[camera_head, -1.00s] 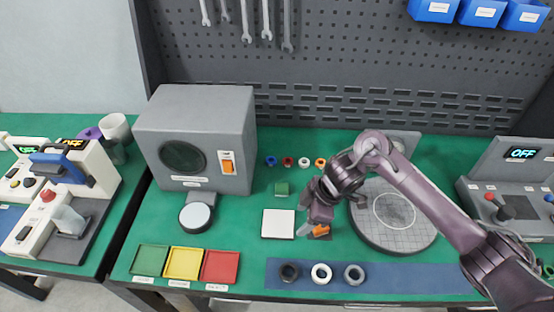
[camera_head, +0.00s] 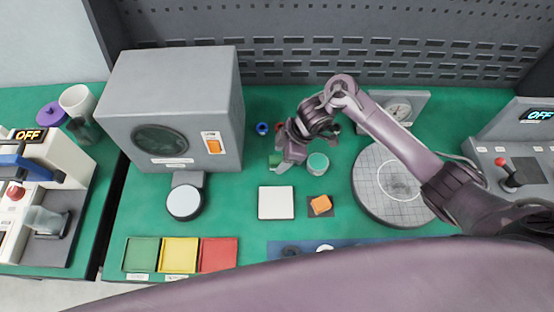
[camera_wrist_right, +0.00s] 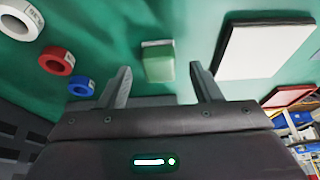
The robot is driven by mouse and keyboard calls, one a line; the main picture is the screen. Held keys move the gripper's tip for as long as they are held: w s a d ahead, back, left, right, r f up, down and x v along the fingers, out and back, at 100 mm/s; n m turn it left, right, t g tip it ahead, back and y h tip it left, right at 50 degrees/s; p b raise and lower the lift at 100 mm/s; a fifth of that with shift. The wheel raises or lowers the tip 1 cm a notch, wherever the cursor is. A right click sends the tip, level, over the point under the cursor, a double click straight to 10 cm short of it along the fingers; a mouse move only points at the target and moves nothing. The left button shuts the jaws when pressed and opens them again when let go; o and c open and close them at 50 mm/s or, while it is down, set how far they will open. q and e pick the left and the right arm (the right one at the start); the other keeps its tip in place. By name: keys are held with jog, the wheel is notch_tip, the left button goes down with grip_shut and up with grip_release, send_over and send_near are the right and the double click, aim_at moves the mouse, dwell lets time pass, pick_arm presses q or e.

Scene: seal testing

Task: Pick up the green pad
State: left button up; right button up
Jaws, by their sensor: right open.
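The green pad is a small green block (camera_wrist_right: 158,66) with a pale edge, lying on the green table. It sits centred in the gap between the fingertips in the right wrist view, apparently just beyond them. In the head view the pad (camera_head: 273,160) is partly covered by my right gripper (camera_head: 284,165). That gripper (camera_wrist_right: 160,72) is open and empty, pointing down over the pad. My left gripper is not in view.
A white square plate (camera_head: 276,202) and an orange block (camera_head: 320,205) on a dark square lie in front. Coloured rings (camera_wrist_right: 56,60) lie nearby. A round grey plate (camera_head: 375,195) is further right.

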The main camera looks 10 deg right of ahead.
aim_at(279, 159)
jog(key=shift+x, duration=0.9)
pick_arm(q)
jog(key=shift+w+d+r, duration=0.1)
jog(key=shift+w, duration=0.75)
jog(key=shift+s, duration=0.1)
pick_arm(e)
jog(key=shift+c, duration=0.2)
jog(key=shift+c, duration=1.4)
jog(key=c, duration=0.7)
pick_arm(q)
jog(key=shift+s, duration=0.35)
pick_arm(e)
jog(key=shift+c, duration=0.2)
jog(key=shift+r, duration=0.1)
